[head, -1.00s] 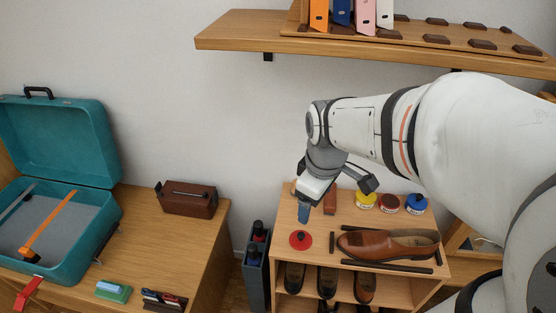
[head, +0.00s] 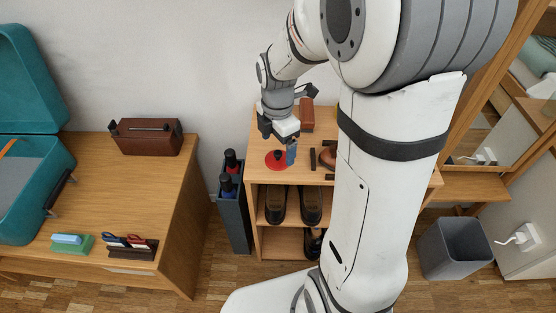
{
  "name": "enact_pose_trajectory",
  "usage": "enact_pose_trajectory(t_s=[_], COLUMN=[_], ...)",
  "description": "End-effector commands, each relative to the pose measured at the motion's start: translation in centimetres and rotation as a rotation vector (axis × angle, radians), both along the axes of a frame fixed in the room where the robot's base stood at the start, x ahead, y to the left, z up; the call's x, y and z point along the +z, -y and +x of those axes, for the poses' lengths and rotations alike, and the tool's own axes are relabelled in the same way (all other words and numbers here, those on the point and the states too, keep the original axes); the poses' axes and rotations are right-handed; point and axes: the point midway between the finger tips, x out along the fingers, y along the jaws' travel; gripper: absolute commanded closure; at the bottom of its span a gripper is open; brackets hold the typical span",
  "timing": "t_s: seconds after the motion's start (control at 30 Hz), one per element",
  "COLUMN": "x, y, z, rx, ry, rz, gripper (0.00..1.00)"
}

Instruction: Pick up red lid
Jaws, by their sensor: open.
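The red lid (head: 272,162), a flat disc with a small knob, lies on the light wooden top of the shoe rack (head: 257,130), near its left front edge. My gripper (head: 277,149) is open and points down at the lid from just above. One blue-grey finger overlaps the lid's right side in the picture. I cannot tell whether the fingers touch the lid. Part of the lid is hidden behind the gripper.
My arm hides the rack's right part. A dark bottle holder (head: 234,215) stands left of the rack; a grey bin (head: 454,248) stands right.

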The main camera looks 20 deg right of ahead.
Motion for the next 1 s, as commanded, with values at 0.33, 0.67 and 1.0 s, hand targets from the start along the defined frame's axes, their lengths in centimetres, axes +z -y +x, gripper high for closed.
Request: enact_pose_trajectory(t_s=[0.33, 0.67, 1.0], x=[-4.0, -3.9, -3.9], y=[0.1, 0.0, 0.0], z=[0.1, 0.1, 0.1], rx=[0.0, 0.0, 0.001], ry=[-0.001, -0.001, -0.001], rz=[0.0, 0.0, 0.0], gripper=[0.12, 0.29, 0.56])
